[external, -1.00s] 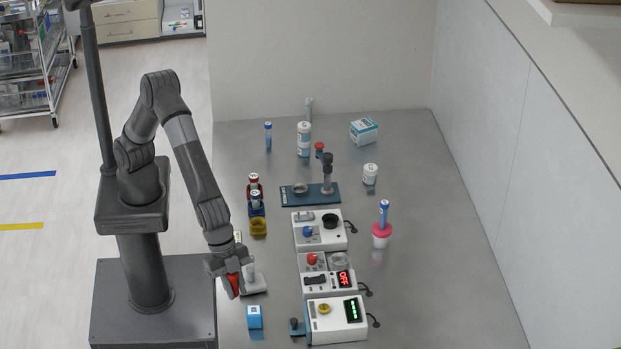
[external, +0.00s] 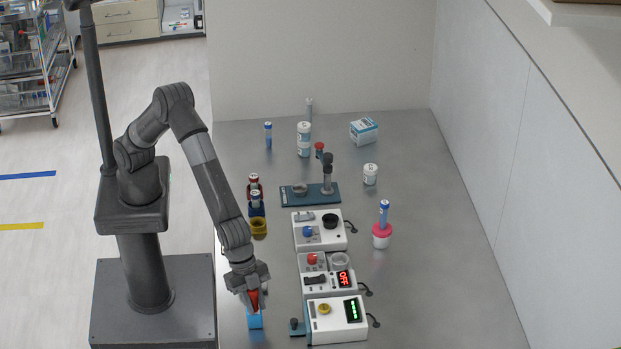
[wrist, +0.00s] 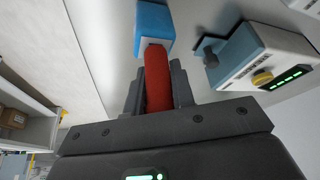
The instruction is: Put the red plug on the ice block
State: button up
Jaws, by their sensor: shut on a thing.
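My gripper (external: 254,293) is shut on the red plug (wrist: 158,78), which also shows pointing downward in the external view (external: 254,299). The ice block appears to be the small blue block (external: 255,321) with a pale face near the table's front left. The plug is just above it in the external view and partly overlaps it. In the wrist view the plug's far end lies against the pale face of the blue block (wrist: 153,17). I cannot tell whether they touch.
Right of the block stands a white device with a yellow knob and green display (external: 338,320). Behind it are a device reading OFF (external: 328,279) and one with a blue knob (external: 320,232). A yellow cup (external: 259,227) stands behind my gripper. The table's right side is mostly clear.

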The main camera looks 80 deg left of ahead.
jog(key=o, duration=0.9)
jog(key=v, duration=1.2)
jog(key=shift+r, duration=0.1)
jog(key=w+a+r+n+t+y, duration=0.15)
jog(key=a+r, duration=0.25)
jog(key=a, duration=0.7)
jog(key=w+a+r+n, duration=0.2)
jog(key=a+r, duration=0.1)
jog(key=a, duration=0.8)
jog(key=w+a+r+n+t+y, duration=0.15)
jog(key=a+r, duration=0.25)
jog(key=a, duration=0.7)
jog(key=s+a+n, duration=0.2)
jog(key=s+a, duration=0.3)
jog(key=a, duration=0.3)
jog(key=s+a+f+n, duration=0.1)
jog(key=s+a+n, duration=0.2)
jog(key=a, duration=0.5)
jog(key=s+a+f+n+y, duration=0.1)
jog(key=s+a+n, duration=0.1)
jog(key=s+a, duration=0.4)
jog(key=shift+s+a+n+t, duration=0.15)
jog(key=shift+a, duration=0.5)
jog(key=shift+s+a+n+t, duration=0.15)
jog(key=shift+s+a, duration=0.05)
jog(key=shift+a, duration=0.45)
